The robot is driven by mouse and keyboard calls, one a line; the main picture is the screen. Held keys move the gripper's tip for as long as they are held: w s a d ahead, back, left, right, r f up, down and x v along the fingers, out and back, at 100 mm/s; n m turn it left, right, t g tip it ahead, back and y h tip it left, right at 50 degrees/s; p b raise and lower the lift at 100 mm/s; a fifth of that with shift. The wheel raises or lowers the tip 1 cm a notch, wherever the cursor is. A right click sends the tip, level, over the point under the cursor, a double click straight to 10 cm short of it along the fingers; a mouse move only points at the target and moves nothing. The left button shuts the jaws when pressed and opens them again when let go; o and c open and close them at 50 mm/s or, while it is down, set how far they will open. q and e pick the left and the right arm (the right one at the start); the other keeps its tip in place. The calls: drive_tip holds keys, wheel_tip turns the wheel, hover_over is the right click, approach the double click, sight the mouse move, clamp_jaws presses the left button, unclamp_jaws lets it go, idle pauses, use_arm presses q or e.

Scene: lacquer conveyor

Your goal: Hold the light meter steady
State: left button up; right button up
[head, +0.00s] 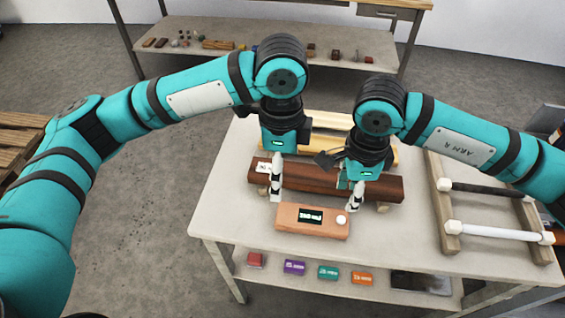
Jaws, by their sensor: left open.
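The light meter (297,223) is an orange-tan block with a dark display and a white dome at its right end. It lies near the front edge of the table in the head view. My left gripper (275,192) is open, pointing down just behind the meter's left end. My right gripper (354,198) points down just behind the meter's right end, close to the white dome. Its fingers overlap in this view, so I cannot tell if it is open or if it touches the meter.
A dark red-brown beam (315,180) lies behind the meter, partly hidden by my grippers. A wooden rack with a dark rod and a white rod (495,233) is at the right. Coloured boxes, among them a purple box (294,267), sit on the lower shelf. The table's front left is bare.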

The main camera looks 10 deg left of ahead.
sight(282, 212)
use_arm(q)
wheel_tip(282, 212, down, 17)
idle(0.5)
drive_tip(key=c, duration=1.4)
use_arm(e)
drive_tip(key=shift+c, duration=0.3)
use_arm(q)
drive_tip(key=shift+w, duration=0.1)
use_arm(e)
clamp_jaws()
